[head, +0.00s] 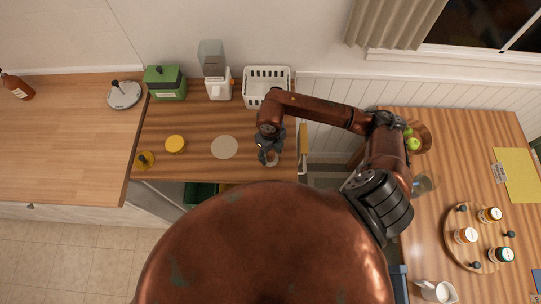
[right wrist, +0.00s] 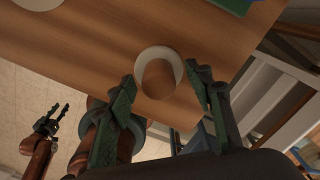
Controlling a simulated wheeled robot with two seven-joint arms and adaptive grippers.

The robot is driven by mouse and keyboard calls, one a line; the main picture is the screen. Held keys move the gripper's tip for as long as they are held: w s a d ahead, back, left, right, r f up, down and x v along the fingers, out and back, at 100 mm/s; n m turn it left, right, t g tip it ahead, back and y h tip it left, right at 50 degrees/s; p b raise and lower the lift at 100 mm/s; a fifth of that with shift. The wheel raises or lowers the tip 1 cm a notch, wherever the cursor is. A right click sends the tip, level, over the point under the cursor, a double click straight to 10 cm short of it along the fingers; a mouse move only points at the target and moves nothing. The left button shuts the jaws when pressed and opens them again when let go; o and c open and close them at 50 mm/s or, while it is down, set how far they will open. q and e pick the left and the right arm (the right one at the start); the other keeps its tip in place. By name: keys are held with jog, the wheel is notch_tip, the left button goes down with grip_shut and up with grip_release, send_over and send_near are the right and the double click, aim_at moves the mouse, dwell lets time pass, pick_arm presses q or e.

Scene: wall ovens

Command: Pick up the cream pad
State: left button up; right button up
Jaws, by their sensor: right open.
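The cream pad (head: 224,147) is a flat, round, pale disc lying on the wooden counter in the head view. A pale disc edge, probably this pad, shows at the top left of the right wrist view (right wrist: 40,3). My right gripper (head: 268,157) is to the right of the pad, apart from it, above the counter's front edge. In the right wrist view my right gripper (right wrist: 160,75) is open, with a white-rimmed round thing (right wrist: 141,58) with a brown middle seen between its fingers. My left gripper (right wrist: 54,118) shows open and empty at the left of that view.
A green box (head: 165,84), a grey-white dispenser (head: 215,78) and a white basket (head: 267,74) stand behind. A table (head: 440,165) with jars is at right.

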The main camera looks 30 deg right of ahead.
jog(key=shift+f, duration=0.45)
jog(key=shift+c, duration=0.3)
jog(key=c, duration=1.2)
jog(key=shift+r, duration=0.1)
